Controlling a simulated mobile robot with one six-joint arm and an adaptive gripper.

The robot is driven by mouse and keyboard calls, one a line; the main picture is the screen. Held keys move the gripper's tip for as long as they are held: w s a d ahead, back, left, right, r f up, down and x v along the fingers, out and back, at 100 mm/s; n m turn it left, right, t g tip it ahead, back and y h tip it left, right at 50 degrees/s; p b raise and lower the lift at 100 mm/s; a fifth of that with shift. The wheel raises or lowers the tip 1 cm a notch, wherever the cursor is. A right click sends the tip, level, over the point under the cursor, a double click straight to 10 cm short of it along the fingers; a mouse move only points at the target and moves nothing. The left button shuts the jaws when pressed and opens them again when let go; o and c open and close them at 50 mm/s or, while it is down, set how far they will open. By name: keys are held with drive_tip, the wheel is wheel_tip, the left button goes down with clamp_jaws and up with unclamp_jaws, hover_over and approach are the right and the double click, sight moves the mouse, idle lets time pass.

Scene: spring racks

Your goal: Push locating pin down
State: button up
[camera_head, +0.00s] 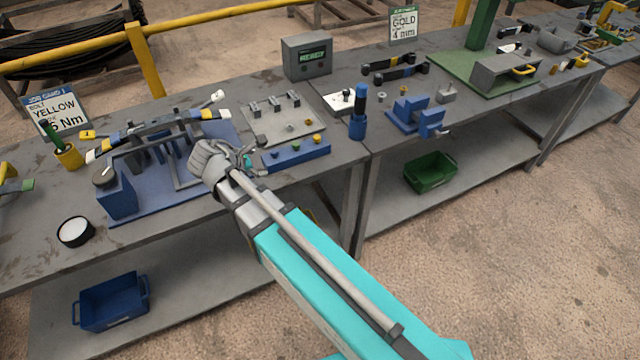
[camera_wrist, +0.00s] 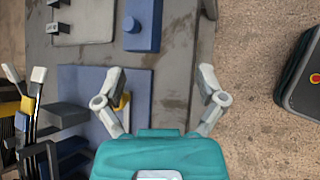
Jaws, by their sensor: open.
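My gripper (camera_head: 243,163) is above the front edge of the grey bench, by the right side of a blue fixture base plate (camera_head: 215,185). In the wrist view my gripper (camera_wrist: 161,78) is open, with its two fingers apart and nothing between them. The left finger is over the blue base plate (camera_wrist: 140,95), and a small yellow part (camera_wrist: 123,103) shows beside that finger, partly hidden. The right finger is over the bench edge and floor. A fixture with grey uprights and a long bar (camera_head: 150,133) stands on the base plate. I cannot make out the locating pin for certain.
A blue block with coloured knobs (camera_head: 296,153) lies right of my gripper, before a grey plate with several posts (camera_head: 270,130). A blue box with a knob (camera_head: 117,195) and a black round dish (camera_head: 75,232) stand left. The bench edge is clear in front.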

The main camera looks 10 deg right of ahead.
drive_tip(key=s+d+f+m+g+y, duration=0.2)
drive_tip(key=s+d+m, duration=0.1)
drive_tip(key=d+m, duration=0.4)
drive_tip(key=s+d+f+m+g+y, duration=0.2)
drive_tip(key=s+d+f+m+g, duration=0.1)
drive_tip(key=d+m, duration=0.4)
drive_tip(key=shift+s+d+g, duration=0.3)
drive_tip(key=shift+s+d, duration=0.05)
drive_tip(key=shift+d, duration=0.6)
drive_tip(key=s+d+m+y, duration=0.1)
drive_tip(key=m, duration=0.1)
drive_tip(key=s+d+m+y, duration=0.1)
drive_tip(key=d+m, duration=0.1)
drive_tip(key=s+d+m+g, duration=0.1)
drive_tip(key=s+m, duration=0.1)
drive_tip(key=shift+d+f+m+y, duration=0.15)
drive_tip(key=shift+f+m+y, duration=0.15)
drive_tip(key=shift+f+y, duration=0.1)
